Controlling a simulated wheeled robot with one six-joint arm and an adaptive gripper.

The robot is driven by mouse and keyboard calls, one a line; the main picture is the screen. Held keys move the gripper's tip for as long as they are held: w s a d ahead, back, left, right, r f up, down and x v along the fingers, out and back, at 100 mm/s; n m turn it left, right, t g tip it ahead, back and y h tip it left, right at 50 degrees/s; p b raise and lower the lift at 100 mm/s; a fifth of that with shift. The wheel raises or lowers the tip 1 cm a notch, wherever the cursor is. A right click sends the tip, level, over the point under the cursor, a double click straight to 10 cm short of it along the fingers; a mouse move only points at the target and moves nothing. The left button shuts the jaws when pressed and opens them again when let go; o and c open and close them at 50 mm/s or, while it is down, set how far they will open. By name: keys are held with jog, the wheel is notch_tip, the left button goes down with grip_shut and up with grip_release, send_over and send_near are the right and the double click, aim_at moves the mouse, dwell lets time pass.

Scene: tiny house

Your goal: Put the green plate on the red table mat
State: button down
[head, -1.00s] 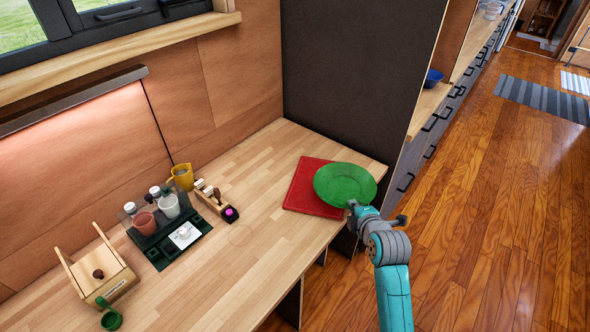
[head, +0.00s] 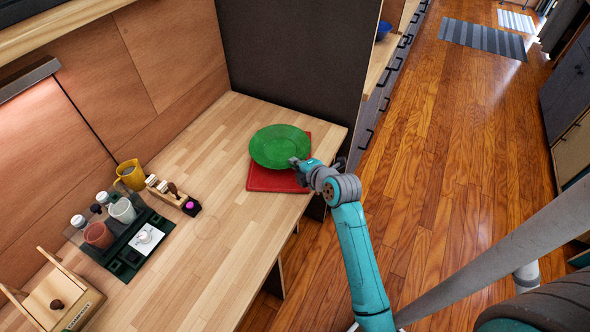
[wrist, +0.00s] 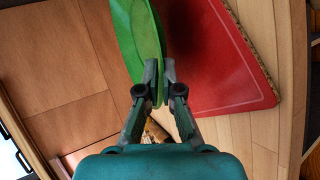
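The green plate (head: 279,144) is over the back left part of the red table mat (head: 272,181) in the head view and hides that part. Its left and back rim reaches past the mat. My gripper (head: 297,162) is at the plate's near right rim. In the wrist view, my gripper (wrist: 160,78) has the rim of the plate (wrist: 137,38) between its two fingers. The mat (wrist: 215,62) lies to the right there. The plate looks raised above the mat, but the size of the gap is unclear.
The wooden desk (head: 215,210) is clear left of the mat. A stamp holder (head: 172,194), a yellow mug (head: 131,174), a black tray with cups (head: 125,250) and a wooden box (head: 60,302) stand further left. A dark panel (head: 290,55) rises behind the desk.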

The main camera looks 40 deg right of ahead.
jog(key=shift+f, duration=1.55)
jog(key=c, duration=1.6)
grip_release()
jog(key=shift+f, duration=0.1)
